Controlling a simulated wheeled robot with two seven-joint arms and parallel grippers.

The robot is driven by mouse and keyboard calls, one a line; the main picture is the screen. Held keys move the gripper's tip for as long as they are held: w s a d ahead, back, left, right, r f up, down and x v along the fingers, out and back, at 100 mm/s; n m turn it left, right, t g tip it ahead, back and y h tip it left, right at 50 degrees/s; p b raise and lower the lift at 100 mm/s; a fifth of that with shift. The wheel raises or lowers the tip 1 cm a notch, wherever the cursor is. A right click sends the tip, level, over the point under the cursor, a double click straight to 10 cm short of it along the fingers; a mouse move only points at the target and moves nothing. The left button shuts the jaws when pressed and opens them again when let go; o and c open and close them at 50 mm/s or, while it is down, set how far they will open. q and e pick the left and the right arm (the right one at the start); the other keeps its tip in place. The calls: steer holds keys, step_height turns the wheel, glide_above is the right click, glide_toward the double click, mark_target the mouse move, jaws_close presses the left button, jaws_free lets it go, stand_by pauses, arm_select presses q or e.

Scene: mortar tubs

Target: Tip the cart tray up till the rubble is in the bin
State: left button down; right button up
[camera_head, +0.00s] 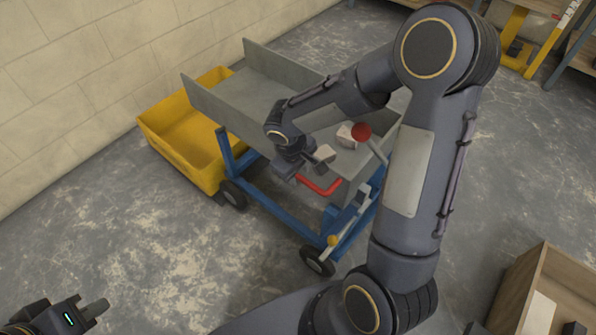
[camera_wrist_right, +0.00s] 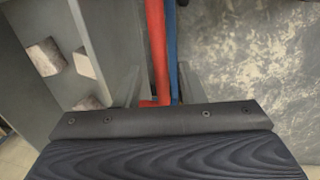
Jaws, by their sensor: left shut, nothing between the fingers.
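The grey cart tray (camera_head: 262,92) sits on a blue wheeled frame, its left end beside the yellow bin (camera_head: 172,150). Pale rubble chunks (camera_head: 346,136) lie in the tray towards its right end; they also show in the right wrist view (camera_wrist_right: 46,57). A red handle (camera_head: 319,187) is at the tray's near right; its red bar (camera_wrist_right: 156,48) runs down to the gripper body in the wrist view. My left gripper (camera_head: 96,309) is shut and empty, low at left.
A red ball knob (camera_head: 361,131) on a lever and a yellow knob (camera_head: 332,241) are at the cart's right end. A block wall (camera_head: 80,80) stands behind the bin. A wooden box (camera_head: 545,290) is at lower right.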

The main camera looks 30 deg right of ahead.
jaws_close()
